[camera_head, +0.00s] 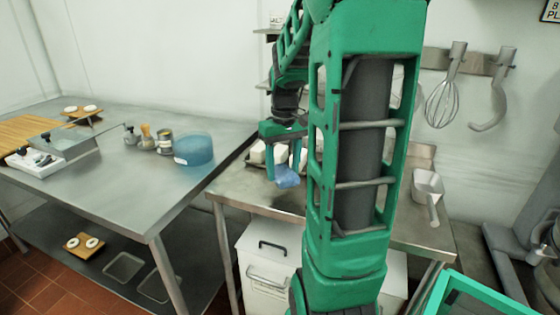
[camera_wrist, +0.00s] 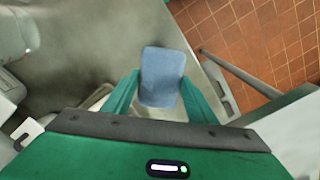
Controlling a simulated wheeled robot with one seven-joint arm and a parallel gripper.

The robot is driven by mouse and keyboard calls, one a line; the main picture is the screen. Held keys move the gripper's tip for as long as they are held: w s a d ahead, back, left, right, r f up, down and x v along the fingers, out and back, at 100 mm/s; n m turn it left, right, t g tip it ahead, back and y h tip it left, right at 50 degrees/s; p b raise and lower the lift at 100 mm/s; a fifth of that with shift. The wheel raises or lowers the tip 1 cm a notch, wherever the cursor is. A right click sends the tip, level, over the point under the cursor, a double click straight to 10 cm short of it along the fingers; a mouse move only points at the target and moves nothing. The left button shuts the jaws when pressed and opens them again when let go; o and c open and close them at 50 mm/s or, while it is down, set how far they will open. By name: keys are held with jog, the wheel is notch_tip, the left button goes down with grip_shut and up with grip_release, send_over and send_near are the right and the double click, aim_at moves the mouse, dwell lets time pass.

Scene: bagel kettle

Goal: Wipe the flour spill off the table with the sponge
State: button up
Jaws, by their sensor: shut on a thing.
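My gripper (camera_head: 284,170) is shut on the blue sponge (camera_head: 287,177) and holds it near the front left part of the right-hand metal table (camera_head: 240,183). In the wrist view the sponge (camera_wrist: 162,76) sits between the two green fingers of my gripper (camera_wrist: 160,98), its far end sticking out past them. I cannot tell whether the sponge touches the table. I cannot make out the flour spill in either view; my arm hides part of the right-hand table.
White items (camera_head: 257,152) stand behind my gripper, and a metal scoop (camera_head: 428,192) lies at the right. The left metal table (camera_head: 120,185) holds a blue tub (camera_head: 194,149), small containers and boards. A white bin (camera_head: 268,265) stands below the right-hand table.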

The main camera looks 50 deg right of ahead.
jog(key=shift+d+r, duration=0.1)
jog(key=shift+r, duration=1.2)
